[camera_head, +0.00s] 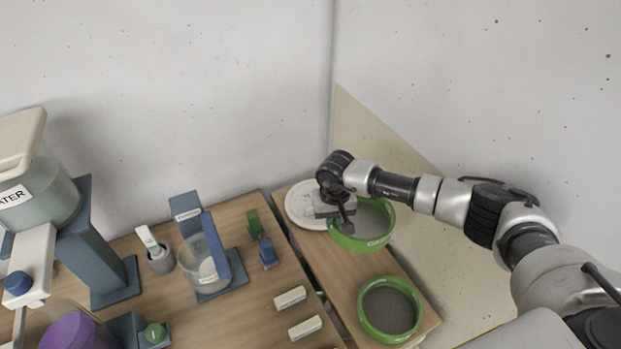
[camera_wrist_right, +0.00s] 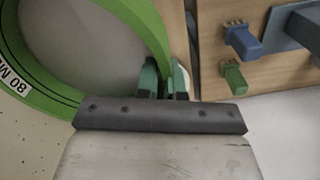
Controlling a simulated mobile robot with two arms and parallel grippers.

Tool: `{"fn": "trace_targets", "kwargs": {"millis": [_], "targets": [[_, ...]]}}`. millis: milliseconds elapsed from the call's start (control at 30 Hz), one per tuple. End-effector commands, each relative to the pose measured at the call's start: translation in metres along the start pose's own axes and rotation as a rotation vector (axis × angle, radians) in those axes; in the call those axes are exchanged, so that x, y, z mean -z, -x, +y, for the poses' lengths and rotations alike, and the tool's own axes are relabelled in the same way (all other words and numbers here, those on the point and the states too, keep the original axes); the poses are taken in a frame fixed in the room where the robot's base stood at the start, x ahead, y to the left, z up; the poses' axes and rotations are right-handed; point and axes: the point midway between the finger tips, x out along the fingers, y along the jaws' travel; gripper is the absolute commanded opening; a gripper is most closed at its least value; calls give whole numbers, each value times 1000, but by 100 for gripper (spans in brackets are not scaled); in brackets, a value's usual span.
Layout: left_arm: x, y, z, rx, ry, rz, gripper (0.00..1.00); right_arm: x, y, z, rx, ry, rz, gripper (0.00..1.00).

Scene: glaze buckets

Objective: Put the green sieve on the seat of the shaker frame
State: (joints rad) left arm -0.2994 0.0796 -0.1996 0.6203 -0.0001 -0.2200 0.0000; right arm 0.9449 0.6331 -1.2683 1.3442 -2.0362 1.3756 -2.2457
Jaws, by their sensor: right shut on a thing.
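A green sieve (camera_head: 366,243) with a grey mesh is at the far end of the narrow wooden board. Its curved rim and "80 M" label fill the upper left of the wrist view (camera_wrist_right: 40,97). My right gripper (camera_head: 345,225) is shut on its rim, with the two fingers (camera_wrist_right: 163,80) on either side. I cannot tell whether the sieve touches the board. A second green sieve (camera_head: 364,323) lies flat at the board's near end. No part is clearly recognisable as the shaker frame or its seat. My left gripper is not in view.
A white round dish (camera_head: 296,211) lies beside the held sieve. On the wider table stand a clear cup in a blue-grey stand (camera_head: 236,284), green (camera_head: 254,224) and blue (camera_head: 268,253) clips, two pale blocks (camera_head: 290,298) and a water tank (camera_head: 50,200). The board's middle is clear.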

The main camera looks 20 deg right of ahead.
Motion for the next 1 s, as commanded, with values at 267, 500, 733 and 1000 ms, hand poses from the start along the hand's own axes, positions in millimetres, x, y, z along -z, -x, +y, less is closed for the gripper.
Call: {"fn": "trace_targets", "kwargs": {"millis": [267, 500, 733, 1000], "targets": [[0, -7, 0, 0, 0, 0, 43, -10, 5, -17, 1, 17, 0, 0], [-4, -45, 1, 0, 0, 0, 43, -76, 24, -87, 4, 100, 4, 0], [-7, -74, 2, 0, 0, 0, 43, -156, 44, -118, 1, 180, 3, 0], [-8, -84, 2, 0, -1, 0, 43, -194, 55, -120, -1, 216, 1, 0]]}}
